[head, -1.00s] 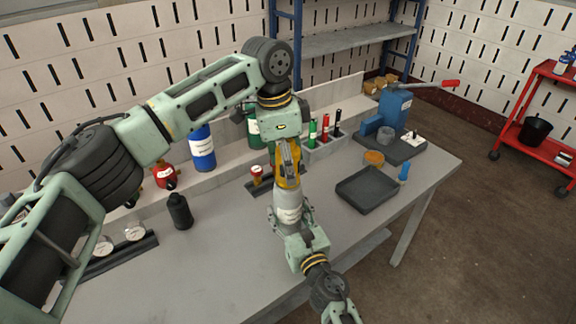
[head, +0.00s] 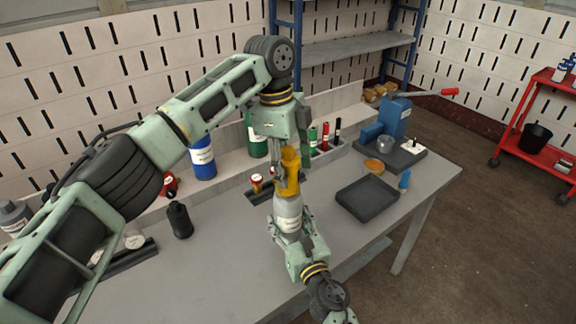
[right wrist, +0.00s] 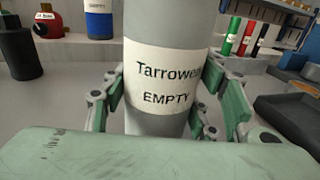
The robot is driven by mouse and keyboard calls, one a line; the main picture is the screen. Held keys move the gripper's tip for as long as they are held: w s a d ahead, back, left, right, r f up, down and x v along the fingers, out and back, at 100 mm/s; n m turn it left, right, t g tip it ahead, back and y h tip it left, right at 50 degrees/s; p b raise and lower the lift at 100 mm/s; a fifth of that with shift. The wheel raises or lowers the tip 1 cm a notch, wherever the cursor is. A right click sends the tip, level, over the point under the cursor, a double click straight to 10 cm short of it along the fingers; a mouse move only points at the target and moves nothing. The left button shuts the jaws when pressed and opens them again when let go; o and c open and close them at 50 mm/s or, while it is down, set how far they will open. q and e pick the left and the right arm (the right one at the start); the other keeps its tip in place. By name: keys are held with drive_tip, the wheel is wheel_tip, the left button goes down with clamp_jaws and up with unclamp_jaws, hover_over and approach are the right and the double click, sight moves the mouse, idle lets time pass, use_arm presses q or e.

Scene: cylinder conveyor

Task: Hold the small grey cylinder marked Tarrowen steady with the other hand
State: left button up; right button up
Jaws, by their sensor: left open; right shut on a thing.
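The small grey cylinder (head: 288,217) stands upright above the bench front, with a yellow top (head: 291,160). In the right wrist view the cylinder (right wrist: 166,88) fills the middle and its white label reads "Tarrowen" and "EMPTY". My right gripper (head: 290,230) is shut on the cylinder's body, with one finger on each side in the right wrist view (right wrist: 167,105). My left gripper (head: 289,168) is open at the yellow top, coming down from above. One finger shows left of the top; the other is partly hidden, so I cannot tell if they touch it.
A dark tray (head: 367,199) lies to the right on the grey bench (head: 215,265). A blue press (head: 395,118) stands behind it. A black bottle (head: 180,220) and gauges (head: 134,240) are at left. Blue (head: 203,158) and green cylinders stand at the back.

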use_arm(q)
drive_tip(key=shift+w, duration=0.15)
drive_tip(key=shift+f, duration=1.25)
drive_tip(key=c, duration=1.3)
drive_tip(key=n+t, duration=0.1)
drive_tip(key=n, duration=0.5)
drive_tip(key=shift+w, duration=0.15)
drive_tip(key=shift+c, duration=0.2)
drive_tip(key=o, duration=1.3)
drive_tip(key=shift+o, duration=0.2)
